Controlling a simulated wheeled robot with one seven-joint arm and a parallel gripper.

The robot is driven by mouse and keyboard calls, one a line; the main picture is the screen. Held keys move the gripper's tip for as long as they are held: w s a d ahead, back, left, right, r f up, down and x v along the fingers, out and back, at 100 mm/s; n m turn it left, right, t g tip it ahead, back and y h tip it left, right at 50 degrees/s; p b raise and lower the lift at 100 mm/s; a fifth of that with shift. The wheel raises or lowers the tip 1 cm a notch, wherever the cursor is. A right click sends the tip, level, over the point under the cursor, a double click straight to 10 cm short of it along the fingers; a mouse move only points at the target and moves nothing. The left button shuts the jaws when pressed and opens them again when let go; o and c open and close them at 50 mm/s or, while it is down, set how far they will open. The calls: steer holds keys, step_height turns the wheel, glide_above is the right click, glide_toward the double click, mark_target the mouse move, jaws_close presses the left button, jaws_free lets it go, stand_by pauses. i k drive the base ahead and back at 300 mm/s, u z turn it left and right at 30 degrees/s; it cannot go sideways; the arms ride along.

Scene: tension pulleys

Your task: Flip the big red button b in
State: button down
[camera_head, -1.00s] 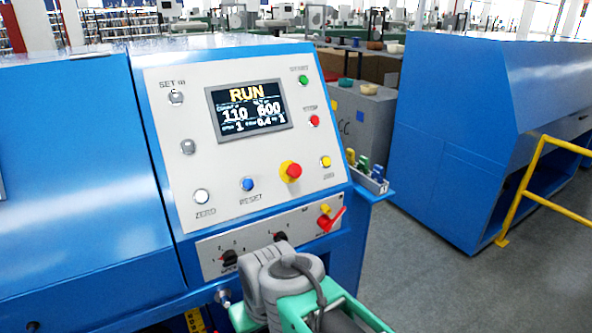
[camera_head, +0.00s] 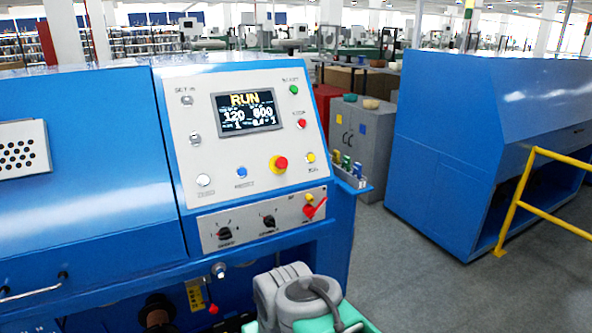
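The big red button (camera_head: 280,163) sits on a yellow round base at the right of the light grey control panel (camera_head: 200,150). It stands out from the panel and nothing touches it. I cannot tell from here whether it is pressed in or out. A grey and green part of my arm shows at the bottom centre, below and in front of the panel. My gripper is not in view.
A screen (camera_head: 248,110) reads RUN. Smaller buttons surround the big one, including a red stop button (camera_head: 302,124). A red lever switch (camera_head: 316,208) and black knobs are below. A yellow railing (camera_head: 520,205) stands right; grey floor lies between the blue machines.

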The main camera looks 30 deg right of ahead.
mark_target(281, 162)
steer(key=u, duration=0.45)
steer(key=i, duration=1.25)
steer(key=z, duration=0.5)
